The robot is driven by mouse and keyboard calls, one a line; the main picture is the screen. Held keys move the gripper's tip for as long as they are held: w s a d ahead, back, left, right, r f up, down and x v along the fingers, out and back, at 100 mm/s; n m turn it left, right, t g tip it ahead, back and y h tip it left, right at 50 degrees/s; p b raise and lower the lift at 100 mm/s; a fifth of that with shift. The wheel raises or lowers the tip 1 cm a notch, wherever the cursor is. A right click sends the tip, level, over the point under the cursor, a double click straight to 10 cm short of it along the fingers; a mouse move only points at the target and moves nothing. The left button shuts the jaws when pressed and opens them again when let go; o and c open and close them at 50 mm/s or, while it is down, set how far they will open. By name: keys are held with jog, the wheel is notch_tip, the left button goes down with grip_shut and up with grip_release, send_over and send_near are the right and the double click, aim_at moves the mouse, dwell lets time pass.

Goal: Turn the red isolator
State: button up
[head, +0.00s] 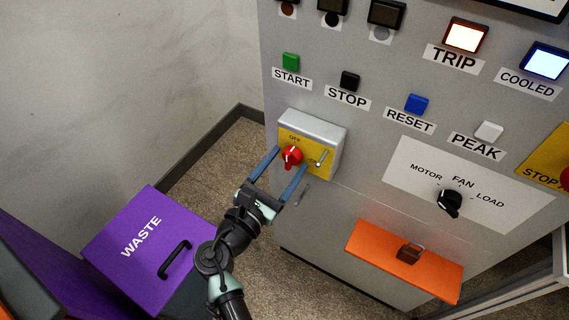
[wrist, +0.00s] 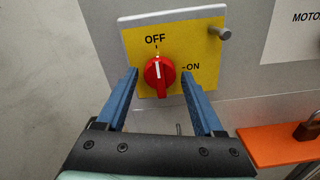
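The red isolator (head: 291,156) is a round red knob on a yellow plate (head: 322,148) on a grey box at the panel's lower left. In the wrist view the red isolator (wrist: 159,75) lies near the middle, with OFF above it and ON to its right. Its ridge stands roughly upright, in line with the OFF mark. My gripper (head: 279,164) has its two blue fingers spread apart. In the wrist view my gripper (wrist: 158,80) has one finger on each side of the knob, with gaps between fingers and knob.
A metal peg (wrist: 222,33) sticks out of the yellow plate right of the knob. An orange tray (head: 404,262) with a padlock juts out at lower right. A purple WASTE bin (head: 140,245) stands at left. Buttons and a black fan selector (head: 449,201) sit on the panel.

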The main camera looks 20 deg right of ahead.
grip_shut()
jog(key=m+b, duration=0.2)
jog(key=m, duration=0.2)
jog(key=shift+f, duration=0.15)
jog(key=m+b, duration=0.3)
jog(key=m, duration=0.2)
jog(key=shift+f, duration=0.1)
jog(key=m+b, duration=0.3)
jog(key=m, duration=0.1)
jog(key=shift+m+b, duration=1.9)
jog(key=shift+m, duration=0.5)
jog(key=shift+o, duration=1.5)
grip_release()
